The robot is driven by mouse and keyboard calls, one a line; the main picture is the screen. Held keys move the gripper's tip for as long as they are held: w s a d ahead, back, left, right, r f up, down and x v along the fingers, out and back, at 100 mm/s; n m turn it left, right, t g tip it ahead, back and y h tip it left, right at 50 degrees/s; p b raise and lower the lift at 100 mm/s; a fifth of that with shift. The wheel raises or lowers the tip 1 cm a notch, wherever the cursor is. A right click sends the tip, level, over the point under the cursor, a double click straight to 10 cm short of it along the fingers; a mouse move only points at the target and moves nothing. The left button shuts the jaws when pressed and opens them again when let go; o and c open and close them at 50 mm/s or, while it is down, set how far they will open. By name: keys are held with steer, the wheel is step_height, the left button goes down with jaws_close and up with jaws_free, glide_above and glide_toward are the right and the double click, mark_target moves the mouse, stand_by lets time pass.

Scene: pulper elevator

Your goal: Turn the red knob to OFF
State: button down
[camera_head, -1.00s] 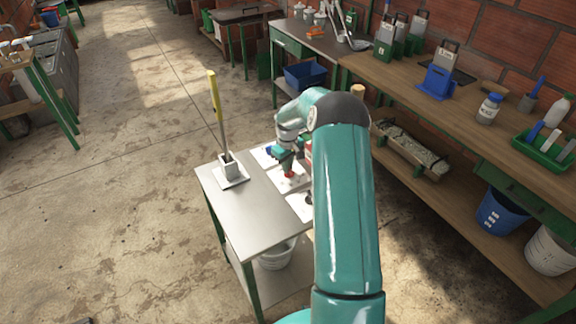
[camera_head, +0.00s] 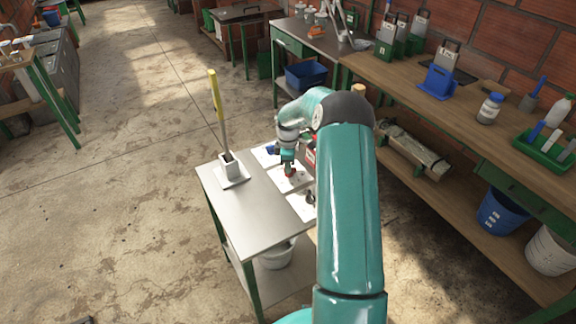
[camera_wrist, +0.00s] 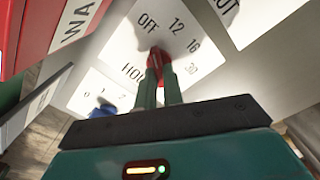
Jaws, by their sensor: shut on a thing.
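The red knob (camera_wrist: 156,53) sits on a white dial plate (camera_wrist: 185,65) marked OFF, 12, 16, 30 and a partly covered word starting "HOU". My gripper (camera_wrist: 160,78) is shut on the knob, with its two green fingers on either side. The knob's visible upper end lies just below the OFF mark, roughly towards it; its exact pointing is hard to tell because the fingers cover much of it. In the head view, my gripper (camera_head: 289,165) comes down from above onto the red knob (camera_head: 291,172) at the metal table's far right side.
A blue knob (camera_wrist: 103,110) on another numbered plate is left of my gripper. A red panel (camera_wrist: 45,28) stands close at upper left. The wooden bench (camera_head: 440,115) runs along the right.

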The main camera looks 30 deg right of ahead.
steer(key=shift+n, duration=0.4)
steer(key=c, duration=1.5)
jaws_free()
steer(key=shift+r, duration=0.1)
step_height(320, 180, up, 14)
steer(key=shift+f, duration=0.15)
